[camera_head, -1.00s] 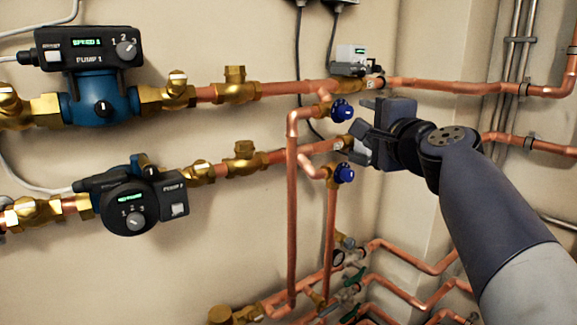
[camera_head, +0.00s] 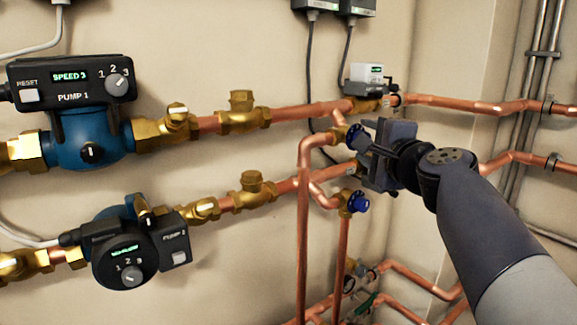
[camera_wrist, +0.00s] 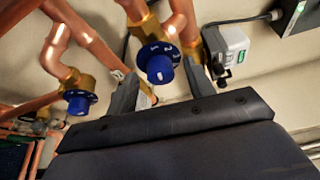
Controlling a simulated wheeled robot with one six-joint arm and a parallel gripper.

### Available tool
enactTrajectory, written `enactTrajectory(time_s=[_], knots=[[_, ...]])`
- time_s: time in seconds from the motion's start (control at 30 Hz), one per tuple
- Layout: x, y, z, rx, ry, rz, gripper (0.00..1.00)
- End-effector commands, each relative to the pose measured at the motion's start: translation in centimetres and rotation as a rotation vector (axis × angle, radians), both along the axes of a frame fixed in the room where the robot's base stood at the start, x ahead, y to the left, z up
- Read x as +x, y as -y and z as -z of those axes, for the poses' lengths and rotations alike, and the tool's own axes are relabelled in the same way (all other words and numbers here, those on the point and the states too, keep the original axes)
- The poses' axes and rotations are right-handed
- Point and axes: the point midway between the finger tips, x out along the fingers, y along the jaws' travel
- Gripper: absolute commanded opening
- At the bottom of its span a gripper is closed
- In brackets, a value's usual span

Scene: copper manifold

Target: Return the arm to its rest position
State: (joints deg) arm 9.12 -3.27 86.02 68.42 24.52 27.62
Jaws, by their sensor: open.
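My arm reaches in from the right in the head view, extended toward the wall pipes. My gripper (camera_head: 376,153) is open and empty, close to the upper blue knob (camera_head: 356,137) and partly overlapping it. In the wrist view my gripper (camera_wrist: 160,70) has its two fingers apart, with a numbered blue knob (camera_wrist: 156,63) showing between them; I cannot tell whether they touch it. A second blue knob (camera_wrist: 78,102) shows at the left there. In the head view the lower blue knob (camera_head: 355,202) is below my gripper.
Copper pipes (camera_head: 304,220) run beside and below my gripper. A grey-white actuator box (camera_head: 367,74) sits just above it, also in the wrist view (camera_wrist: 232,46). Pump 1 (camera_head: 88,140) and pump 2 (camera_head: 127,250) are at left. Vertical conduits (camera_head: 530,110) stand at right.

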Motion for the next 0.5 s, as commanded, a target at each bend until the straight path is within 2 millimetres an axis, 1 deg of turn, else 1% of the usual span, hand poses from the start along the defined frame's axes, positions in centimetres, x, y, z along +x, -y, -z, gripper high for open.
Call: enactTrajectory(time_s=[0.03,0.5], knots=[[-0.01,0.01,-0.59,0.014,-0.012,0.000,0.50],[0.02,0.05,-0.73,0.163,-0.119,0.001,0.50]])
